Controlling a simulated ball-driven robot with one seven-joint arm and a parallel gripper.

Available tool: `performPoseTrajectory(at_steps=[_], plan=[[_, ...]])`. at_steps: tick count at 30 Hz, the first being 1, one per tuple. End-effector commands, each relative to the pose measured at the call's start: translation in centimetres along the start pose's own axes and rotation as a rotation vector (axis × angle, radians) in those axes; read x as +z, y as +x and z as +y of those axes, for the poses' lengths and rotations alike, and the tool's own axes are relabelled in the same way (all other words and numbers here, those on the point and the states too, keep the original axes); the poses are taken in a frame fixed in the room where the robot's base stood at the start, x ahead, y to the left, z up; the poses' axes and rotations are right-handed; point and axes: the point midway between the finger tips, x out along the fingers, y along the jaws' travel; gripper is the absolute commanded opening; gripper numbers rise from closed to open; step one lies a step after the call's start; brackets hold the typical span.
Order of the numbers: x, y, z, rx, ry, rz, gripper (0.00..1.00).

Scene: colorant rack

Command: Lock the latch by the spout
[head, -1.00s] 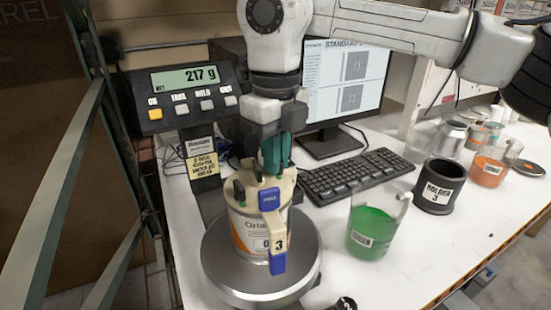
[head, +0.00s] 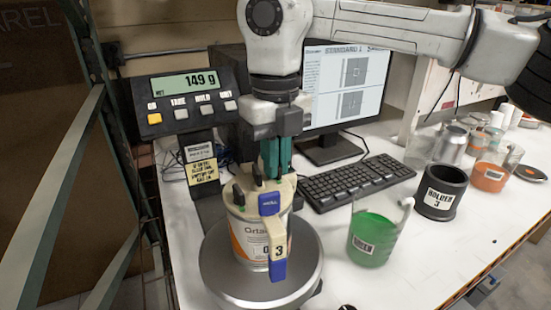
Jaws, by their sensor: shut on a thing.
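A white and orange can (head: 245,238) marked 3 stands upright on the round scale plate (head: 222,288). It has a cream lid (head: 283,188) with a blue-ended spout piece (head: 269,203) facing front. Black knobs (head: 239,194) stick up from the lid's left and back. My gripper (head: 275,172) points straight down at the back of the lid, behind the spout piece, its teal fingers shut on a small lid part there, apparently the latch. The fingers hide that part, so its exact position cannot be told.
The scale display (head: 190,86) reads 149 g. A beaker of green liquid (head: 373,240) stands close on the right, with a black holder (head: 441,190) beyond it. A keyboard (head: 355,178) and monitor (head: 345,85) are behind. The front right table is mostly clear.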

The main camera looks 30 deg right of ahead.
Motion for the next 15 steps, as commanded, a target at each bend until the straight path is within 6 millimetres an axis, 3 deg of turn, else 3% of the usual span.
performPoseTrajectory(at_steps=[13,14,15], plan=[[-0.01,0.04,-0.01,0.000,0.001,0.001,0.00],[-0.01,0.03,-0.01,0.000,0.001,0.001,0.12],[-0.01,0.03,-0.01,0.000,0.001,0.001,0.15]])
